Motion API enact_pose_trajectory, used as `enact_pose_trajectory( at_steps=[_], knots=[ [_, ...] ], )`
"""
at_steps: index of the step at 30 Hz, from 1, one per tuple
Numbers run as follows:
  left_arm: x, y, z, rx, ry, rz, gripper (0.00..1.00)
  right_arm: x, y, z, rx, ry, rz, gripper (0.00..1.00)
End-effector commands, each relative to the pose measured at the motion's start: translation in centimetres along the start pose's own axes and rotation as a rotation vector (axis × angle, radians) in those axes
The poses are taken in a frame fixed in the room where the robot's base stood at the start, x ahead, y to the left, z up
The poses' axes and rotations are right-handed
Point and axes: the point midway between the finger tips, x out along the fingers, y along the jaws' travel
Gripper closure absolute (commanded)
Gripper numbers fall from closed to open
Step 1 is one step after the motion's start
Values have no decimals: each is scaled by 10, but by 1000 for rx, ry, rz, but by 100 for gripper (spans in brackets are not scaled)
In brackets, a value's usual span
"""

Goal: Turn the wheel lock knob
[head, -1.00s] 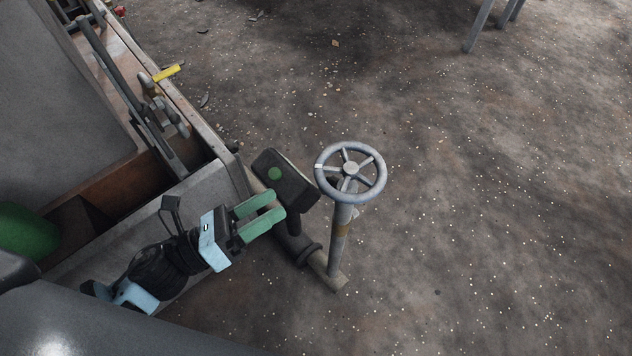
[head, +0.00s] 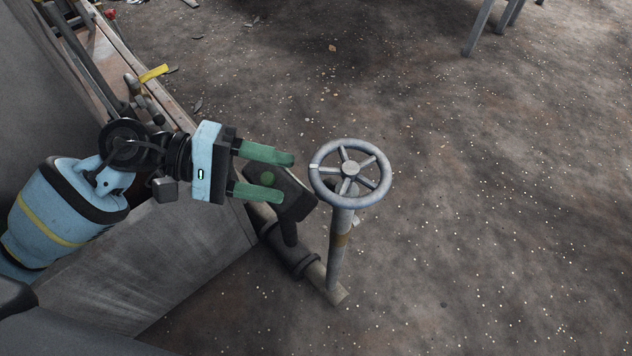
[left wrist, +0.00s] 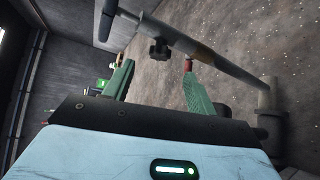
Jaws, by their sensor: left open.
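The wheel lock knob is a grey-blue, spoked handwheel (head: 350,173) on top of an upright grey post (head: 338,250). In the head view my left gripper (head: 280,175) is open and empty, with its two green fingers pointing right, a short gap left of the wheel's rim. In the left wrist view the green fingers (left wrist: 158,85) are spread apart. The grey post (left wrist: 205,55) crosses beyond them there, with a small dark knob (left wrist: 159,50) on its side showing between the fingers. My right gripper is not in view.
A dark box with a green round button (head: 290,192) stands just behind my left fingers, close to the post. A grey metal machine frame (head: 200,245) fills the left side. Metal legs (head: 480,28) stand at the upper right. The floor right of the wheel is clear.

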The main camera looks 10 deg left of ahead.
Motion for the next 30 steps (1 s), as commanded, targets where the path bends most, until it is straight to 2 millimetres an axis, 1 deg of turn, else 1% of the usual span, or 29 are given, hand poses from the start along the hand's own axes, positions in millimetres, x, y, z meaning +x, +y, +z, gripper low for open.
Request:
enact_pose_trajectory(
  at_steps=[6, 12, 18, 26, 30],
  knots=[
    [33, 0, 0, -2, -3, 4, 43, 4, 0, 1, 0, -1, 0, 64],
    [59, 0, 0, -4, -3, 4, 43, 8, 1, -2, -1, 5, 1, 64],
    [70, 1, 0, -4, -1, 4, 43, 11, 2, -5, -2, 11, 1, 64],
    [71, 0, 0, -4, -1, 3, 43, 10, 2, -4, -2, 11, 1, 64],
    [71, 0, 0, -4, -1, 3, 62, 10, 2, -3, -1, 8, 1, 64]
  ],
)
